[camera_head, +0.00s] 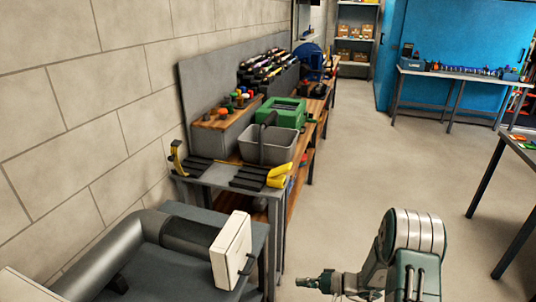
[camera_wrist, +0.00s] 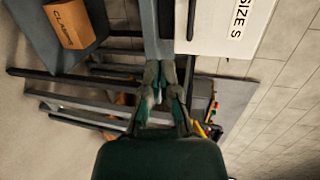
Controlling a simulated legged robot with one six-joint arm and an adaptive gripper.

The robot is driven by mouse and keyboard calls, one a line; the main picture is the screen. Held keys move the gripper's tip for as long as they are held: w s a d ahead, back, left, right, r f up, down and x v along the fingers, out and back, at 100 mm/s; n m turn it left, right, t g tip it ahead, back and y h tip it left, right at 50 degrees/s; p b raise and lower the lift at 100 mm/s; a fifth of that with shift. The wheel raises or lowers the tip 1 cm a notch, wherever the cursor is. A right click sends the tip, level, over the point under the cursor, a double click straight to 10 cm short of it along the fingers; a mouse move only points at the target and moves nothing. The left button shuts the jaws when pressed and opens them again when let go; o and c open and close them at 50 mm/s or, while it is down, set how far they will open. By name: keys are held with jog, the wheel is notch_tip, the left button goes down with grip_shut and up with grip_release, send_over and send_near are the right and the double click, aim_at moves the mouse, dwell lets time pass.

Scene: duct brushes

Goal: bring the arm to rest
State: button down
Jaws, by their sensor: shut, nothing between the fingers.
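My gripper (camera_head: 320,283) shows at the bottom of the head view, to the right of the near table and pointing left towards its edge. In the wrist view my gripper (camera_wrist: 160,88) has its fingers together and holds nothing. My arm shows at the lower right of the head view. In the wrist view a grey table edge lies beyond the fingertips.
A grey duct ends in a white square plate (camera_head: 232,250) on the near table, close to my gripper. The wrist view shows a white "SIZE S" panel (camera_wrist: 238,22) and a cardboard box (camera_wrist: 75,24). A grey basket (camera_head: 266,146) stands on the bench. The floor (camera_head: 370,170) is clear.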

jog(key=s+a+r+n+g+h, duration=0.1)
jog(key=s+r+n+g+h, duration=0.15)
jog(key=s+r, duration=0.55)
jog(key=s+a+r+n+g+h, duration=0.1)
jog(key=s+a+r+g+h, duration=0.2)
jog(key=r, duration=0.9)
jog(key=s+d+r+t+h, duration=0.3)
jog(key=s+r+h, duration=0.1)
jog(key=s, duration=0.3)
jog(key=s+d+r+t+h, duration=0.4)
jog(key=s+r+h, duration=0.1)
jog(key=s+r, duration=0.2)
jog(key=shift+s+d, duration=0.2)
jog(key=shift+s, duration=0.6)
